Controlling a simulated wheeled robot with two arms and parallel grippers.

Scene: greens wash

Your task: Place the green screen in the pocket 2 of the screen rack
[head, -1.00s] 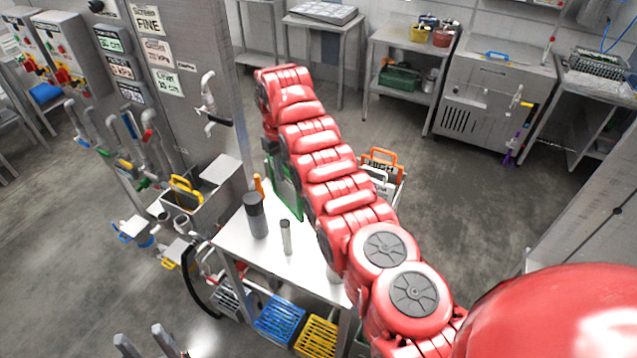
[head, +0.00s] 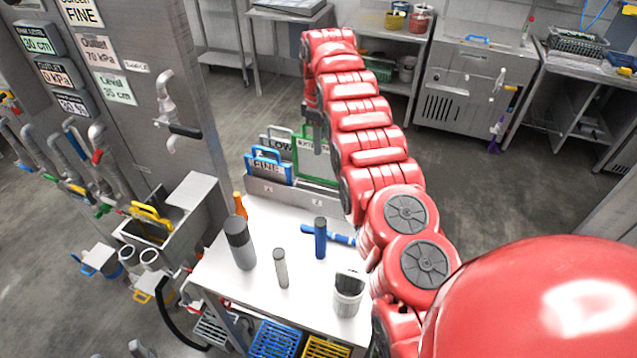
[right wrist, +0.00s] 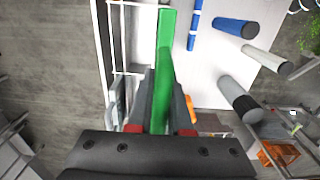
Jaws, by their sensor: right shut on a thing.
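My right gripper (head: 313,118) is shut on the top of the green screen (head: 318,172), which hangs upright below it. The right wrist view shows the green screen (right wrist: 166,40) edge-on between the fingers of the right gripper (right wrist: 163,92). The screen rack (head: 258,187) stands at the table's far edge. The green screen is at the rack section marked 2, right of a blue-handled FINE screen (head: 268,169). I cannot tell how deep its lower edge sits. A grey-handled screen (head: 275,141) shows behind. My arm hides the rack's right part. My left gripper is not in view.
An orange bottle (head: 240,205) stands near the rack's left end.

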